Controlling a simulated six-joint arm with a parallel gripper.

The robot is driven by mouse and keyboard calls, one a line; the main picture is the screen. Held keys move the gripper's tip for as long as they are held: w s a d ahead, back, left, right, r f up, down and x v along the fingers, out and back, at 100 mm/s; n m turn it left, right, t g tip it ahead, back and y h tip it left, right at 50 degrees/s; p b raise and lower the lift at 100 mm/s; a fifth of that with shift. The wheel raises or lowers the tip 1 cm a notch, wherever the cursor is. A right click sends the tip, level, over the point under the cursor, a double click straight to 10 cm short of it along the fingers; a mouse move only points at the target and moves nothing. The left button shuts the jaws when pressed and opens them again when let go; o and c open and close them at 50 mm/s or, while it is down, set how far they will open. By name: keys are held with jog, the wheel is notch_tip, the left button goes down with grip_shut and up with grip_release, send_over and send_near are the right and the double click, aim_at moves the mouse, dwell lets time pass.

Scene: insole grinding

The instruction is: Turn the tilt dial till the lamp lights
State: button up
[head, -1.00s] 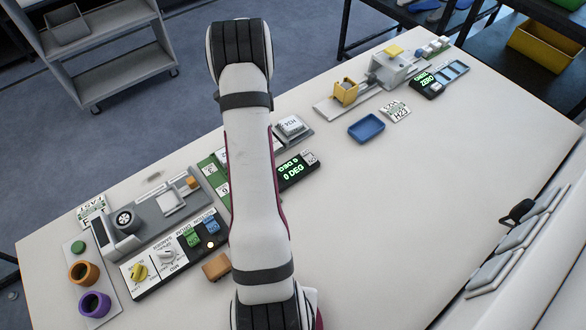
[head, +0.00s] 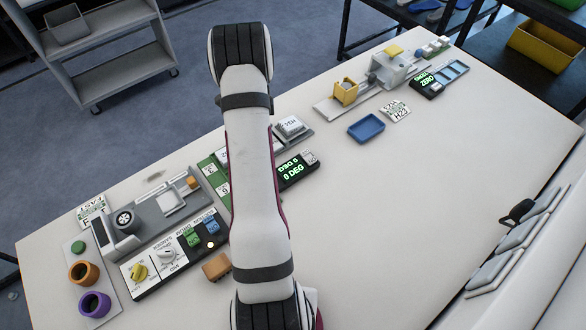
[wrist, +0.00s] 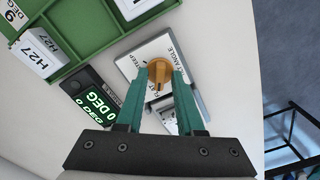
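The tilt dial (wrist: 158,74) is an orange knob on a white plate marked FLAT and STEEP in the wrist view. My gripper (wrist: 161,76) has its two teal fingertips on either side of the knob. Whether they press on it cannot be seen. A black box with a green display (wrist: 96,103) reads 0 DEG, left of the dial; this display also shows in the head view (head: 293,172). My arm hides the dial and the gripper in the head view. I cannot make out a lit lamp beside the dial.
A green rack (wrist: 82,28) with white H27 blocks lies left of the dial in the wrist view. In the head view, a control panel (head: 150,290) with knobs stands at the left and a blue tray (head: 366,128) lies beyond.

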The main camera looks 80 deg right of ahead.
grip_shut()
jog(key=m, duration=0.5)
jog(key=shift+m, duration=0.4)
jog(key=m, duration=0.6)
jog(key=shift+m, duration=0.3)
jog(key=shift+o, duration=0.4)
grip_release()
jog(key=shift+r, duration=0.15)
jog(key=shift+r, duration=3.4)
jog(key=shift+w, duration=0.1)
